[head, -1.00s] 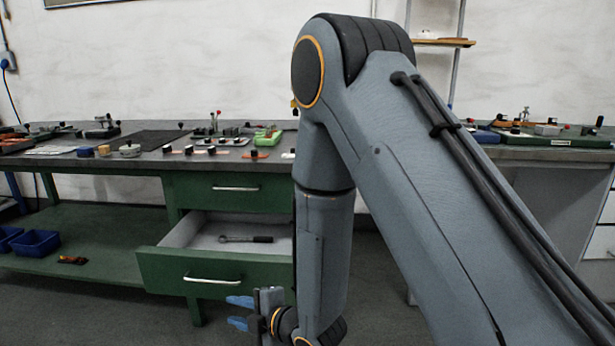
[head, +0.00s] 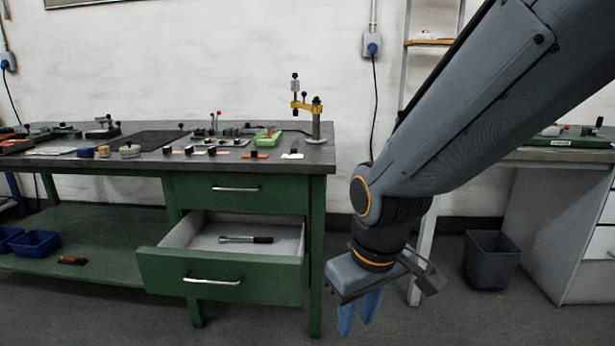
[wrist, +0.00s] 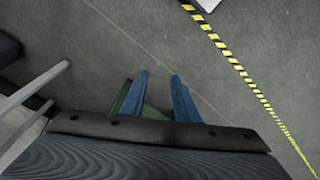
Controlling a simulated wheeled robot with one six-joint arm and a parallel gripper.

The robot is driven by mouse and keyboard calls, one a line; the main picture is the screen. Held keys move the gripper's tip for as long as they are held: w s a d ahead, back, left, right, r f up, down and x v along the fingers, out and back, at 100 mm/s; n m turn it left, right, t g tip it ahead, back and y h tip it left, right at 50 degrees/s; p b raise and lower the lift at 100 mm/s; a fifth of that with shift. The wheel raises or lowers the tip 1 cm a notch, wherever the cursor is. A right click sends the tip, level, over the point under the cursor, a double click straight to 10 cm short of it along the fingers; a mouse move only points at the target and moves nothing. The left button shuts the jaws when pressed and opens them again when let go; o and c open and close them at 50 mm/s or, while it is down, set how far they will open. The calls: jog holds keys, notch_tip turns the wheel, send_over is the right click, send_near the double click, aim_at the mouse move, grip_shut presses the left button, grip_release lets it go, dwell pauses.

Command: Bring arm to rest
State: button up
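My gripper (head: 355,328) hangs with its blue fingers pointing down, to the right of the open drawer and in front of the bench's right end. In the wrist view its two blue fingers (wrist: 160,84) stand apart over grey floor, with nothing between the tips. My arm comes in from the upper right of the head view and bends down to the gripper.
The green bench (head: 318,235) has its lower drawer (head: 215,273) pulled open, with a dark-handled tool (head: 246,239) inside. A dark bin (head: 490,260) stands by the right desk. Yellow-black floor tape (wrist: 235,62) crosses the wrist view.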

jog(key=s+d+r+m+g, duration=0.2)
jog(key=s+r+m, duration=0.15)
jog(key=s, duration=0.45)
jog(key=d+r+m+p, duration=0.2)
jog(key=d+r+p, duration=0.7)
jog(key=p, duration=0.9)
jog(key=shift+w+r+h, duration=0.2)
jog(key=shift+w+h, duration=0.1)
jog(key=shift+w, duration=0.05)
